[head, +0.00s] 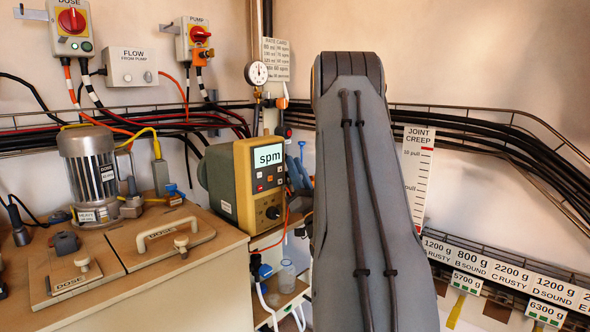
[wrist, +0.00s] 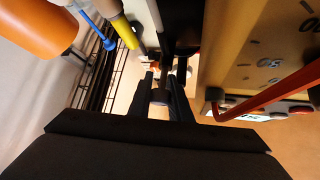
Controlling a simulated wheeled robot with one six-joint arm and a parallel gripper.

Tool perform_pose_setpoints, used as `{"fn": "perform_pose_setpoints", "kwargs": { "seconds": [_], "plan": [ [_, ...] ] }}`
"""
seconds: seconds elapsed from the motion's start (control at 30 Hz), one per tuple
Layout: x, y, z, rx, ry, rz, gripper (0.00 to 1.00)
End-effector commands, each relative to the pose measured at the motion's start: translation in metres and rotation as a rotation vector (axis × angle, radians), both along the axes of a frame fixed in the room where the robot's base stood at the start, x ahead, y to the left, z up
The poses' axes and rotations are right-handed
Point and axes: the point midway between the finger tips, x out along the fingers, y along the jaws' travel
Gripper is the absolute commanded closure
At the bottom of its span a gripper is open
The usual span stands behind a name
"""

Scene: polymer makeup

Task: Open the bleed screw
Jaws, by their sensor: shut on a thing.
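My gripper (wrist: 160,84) shows in the wrist view with its two dark fingers close together. They are shut on a small dark round part (wrist: 160,97), which seems to be the bleed screw; its shape is mostly hidden between the fingers. The pump's beige panel (wrist: 245,65) with dial marks stands close on the right in the wrist view. In the head view the pump with its "spm" display (head: 268,156) stands left of my arm. My arm hides the gripper and the screw there.
An orange-red tube (wrist: 265,92) runs along the panel beside my gripper. A yellow-sleeved part (wrist: 124,31), a blue rod (wrist: 93,28) and an orange cylinder (wrist: 35,22) are at upper left. In the head view, a glass jar (head: 287,275) stands on a lower shelf; a motor (head: 92,172) sits left.

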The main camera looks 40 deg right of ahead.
Motion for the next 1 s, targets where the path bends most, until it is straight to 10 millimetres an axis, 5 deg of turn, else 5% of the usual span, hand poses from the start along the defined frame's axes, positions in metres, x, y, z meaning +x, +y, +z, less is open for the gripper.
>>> {"fn": "perform_pose_setpoints", "kwargs": {
  "seconds": [0.13,0.17,0.27,1.0],
  "plan": [
    [-0.0001,-0.0007,-0.0023,0.003,0.005,-0.002,1.00],
    [-0.0001,-0.0007,-0.0023,0.003,0.005,-0.002,0.79],
    [0.0000,-0.0006,-0.0017,0.003,0.004,-0.002,0.65],
    [-0.0005,-0.0011,0.0031,0.066,0.006,0.002,0.65]
  ]
}}
